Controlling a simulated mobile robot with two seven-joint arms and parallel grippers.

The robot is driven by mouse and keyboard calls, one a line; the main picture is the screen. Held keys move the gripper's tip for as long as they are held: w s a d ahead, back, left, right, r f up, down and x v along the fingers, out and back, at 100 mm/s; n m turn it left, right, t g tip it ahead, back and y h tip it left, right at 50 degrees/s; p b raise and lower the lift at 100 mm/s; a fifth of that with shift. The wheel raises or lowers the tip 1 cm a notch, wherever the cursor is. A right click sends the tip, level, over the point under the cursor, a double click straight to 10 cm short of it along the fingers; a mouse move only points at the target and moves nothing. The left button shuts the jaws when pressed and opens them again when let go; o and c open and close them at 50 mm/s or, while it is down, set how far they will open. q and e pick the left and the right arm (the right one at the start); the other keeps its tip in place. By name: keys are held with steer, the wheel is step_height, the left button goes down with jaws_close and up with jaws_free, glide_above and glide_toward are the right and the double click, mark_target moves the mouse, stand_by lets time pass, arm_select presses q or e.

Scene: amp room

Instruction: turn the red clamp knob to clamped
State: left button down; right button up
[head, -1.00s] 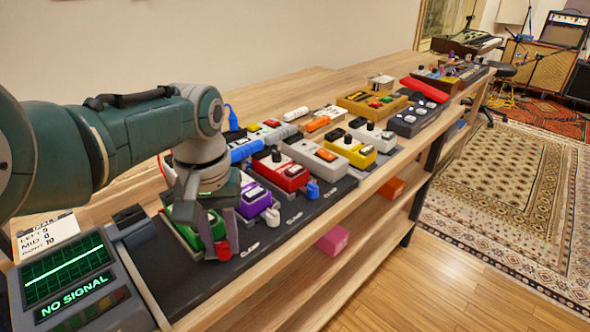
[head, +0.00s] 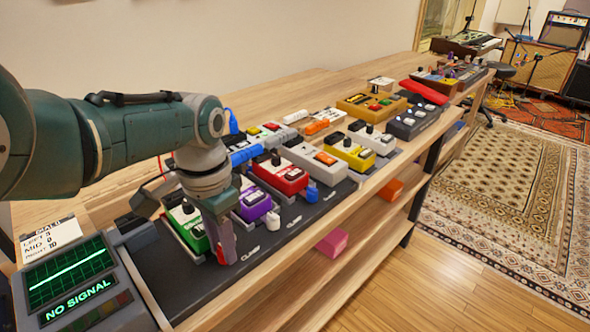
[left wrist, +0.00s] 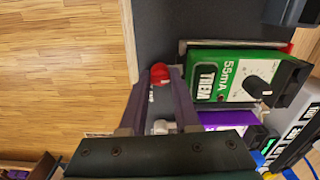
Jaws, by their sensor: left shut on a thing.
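The red clamp knob (head: 220,256) sits at the front edge of the dark pedalboard, in front of the green pedal (head: 190,225). My left gripper (head: 229,256) points down at it with its fingers shut on the knob. The fingers cover most of the knob in the head view. In the left wrist view the red knob (left wrist: 160,74) shows between the two fingertips, beside the green pedal (left wrist: 235,76). A "CLAMP" label (head: 250,253) is on the board to the right. My right gripper is out of view.
A "NO SIGNAL" screen (head: 70,274) stands at the left. The board's front left part is bare.

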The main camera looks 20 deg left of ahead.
arm_select(q)
steer(key=shift+m, duration=0.5)
steer(key=c, duration=0.7)
jaws_free()
steer(key=shift+o, duration=0.2)
